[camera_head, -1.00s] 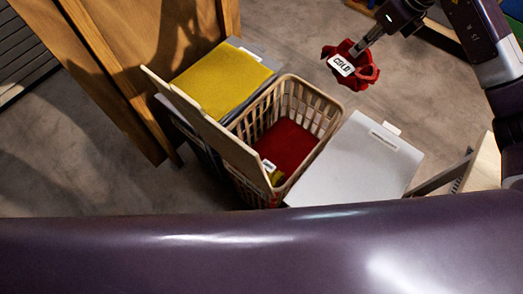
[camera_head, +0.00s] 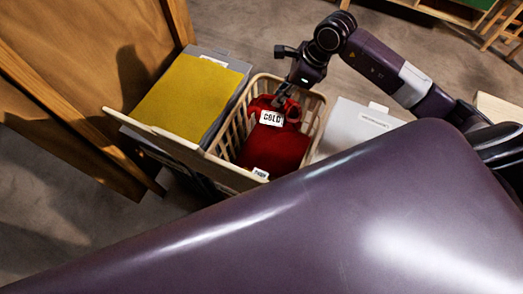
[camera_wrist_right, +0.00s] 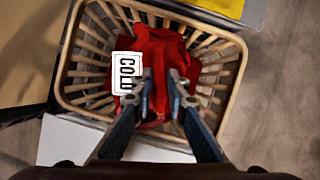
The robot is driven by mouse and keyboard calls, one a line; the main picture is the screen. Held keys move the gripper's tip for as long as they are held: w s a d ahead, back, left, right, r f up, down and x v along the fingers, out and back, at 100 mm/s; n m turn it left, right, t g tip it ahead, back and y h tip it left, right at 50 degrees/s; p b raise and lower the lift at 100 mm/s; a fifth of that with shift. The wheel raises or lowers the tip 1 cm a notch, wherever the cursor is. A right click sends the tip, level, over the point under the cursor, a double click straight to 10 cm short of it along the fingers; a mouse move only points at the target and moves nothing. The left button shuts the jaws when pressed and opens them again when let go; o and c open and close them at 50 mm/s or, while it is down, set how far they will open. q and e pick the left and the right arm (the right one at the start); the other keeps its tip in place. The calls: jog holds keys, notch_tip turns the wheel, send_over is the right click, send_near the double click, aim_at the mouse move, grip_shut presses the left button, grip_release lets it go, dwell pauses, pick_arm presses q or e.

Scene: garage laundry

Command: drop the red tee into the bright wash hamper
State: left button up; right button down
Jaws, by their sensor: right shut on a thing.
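The red tee (camera_head: 259,104), a bunched cloth with a white "COLD" tag (camera_head: 271,118), hangs from my right gripper (camera_head: 283,97). The gripper is shut on it, over the opening of the beige slatted hamper (camera_head: 234,125). In the right wrist view the tee (camera_wrist_right: 165,48) lies within the hamper's rim (camera_wrist_right: 238,80), between and beyond my fingers (camera_wrist_right: 160,82). Red fabric (camera_head: 275,152) lines or fills the hamper below. I cannot tell whether the tee touches it. My left gripper is not in view.
The hamper's raised lid (camera_head: 180,146) stands on its left-front side. A bin with a yellow top (camera_head: 190,97) is on the left. A bin with a white lid (camera_head: 350,125) is on the right. A wooden cabinet (camera_head: 90,60) stands far left.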

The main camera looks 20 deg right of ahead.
notch_tip(320, 180, down, 4)
jog(key=shift+f+b, duration=0.2)
jog(key=shift+b, duration=0.85)
jog(key=c, duration=1.9)
grip_release()
jog(key=shift+o, duration=0.4)
jog(key=shift+r, duration=0.1)
jog(key=v, duration=1.2)
jog(key=shift+w, duration=0.1)
